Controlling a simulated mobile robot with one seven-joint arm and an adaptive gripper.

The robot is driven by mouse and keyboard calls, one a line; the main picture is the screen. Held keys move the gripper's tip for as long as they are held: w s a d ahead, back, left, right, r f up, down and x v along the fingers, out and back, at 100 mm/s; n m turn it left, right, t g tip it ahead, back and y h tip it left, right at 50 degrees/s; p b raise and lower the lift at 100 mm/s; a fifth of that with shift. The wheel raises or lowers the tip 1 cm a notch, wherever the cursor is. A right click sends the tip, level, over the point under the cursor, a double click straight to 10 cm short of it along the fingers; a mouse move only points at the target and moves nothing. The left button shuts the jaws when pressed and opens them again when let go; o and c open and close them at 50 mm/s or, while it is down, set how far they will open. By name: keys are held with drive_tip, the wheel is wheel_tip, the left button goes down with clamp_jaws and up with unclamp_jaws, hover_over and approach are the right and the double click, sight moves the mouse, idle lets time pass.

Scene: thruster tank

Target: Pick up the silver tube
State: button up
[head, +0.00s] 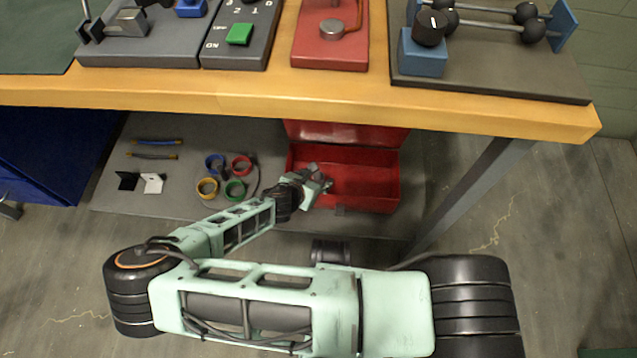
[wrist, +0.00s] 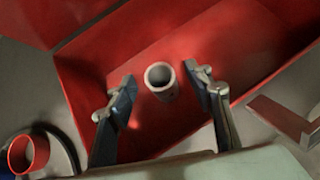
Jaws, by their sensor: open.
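The silver tube (wrist: 161,82) shows in the wrist view as a short grey cylinder with its open end toward the camera. It is inside the red toolbox (wrist: 90,85), over the red floor. My gripper (wrist: 160,88) is open, with one dark finger on each side of the tube and a visible gap at both sides. In the head view my gripper (head: 322,185) reaches into the left part of the red toolbox (head: 378,200) below the table. The tube cannot be made out there.
The wooden table edge (head: 300,105) hangs above the toolbox, with a table leg (head: 465,195) to the right. Several coloured tape rings (head: 208,188) lie left of my gripper, with a black and a white bracket (head: 152,183) beyond. A grey angled piece (wrist: 285,122) is beside the toolbox.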

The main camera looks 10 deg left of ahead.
drive_tip(key=shift+x, duration=1.2)
drive_tip(key=c, duration=1.2)
drive_tip(key=shift+c, duration=0.4)
drive_tip(key=shift+r, duration=0.15)
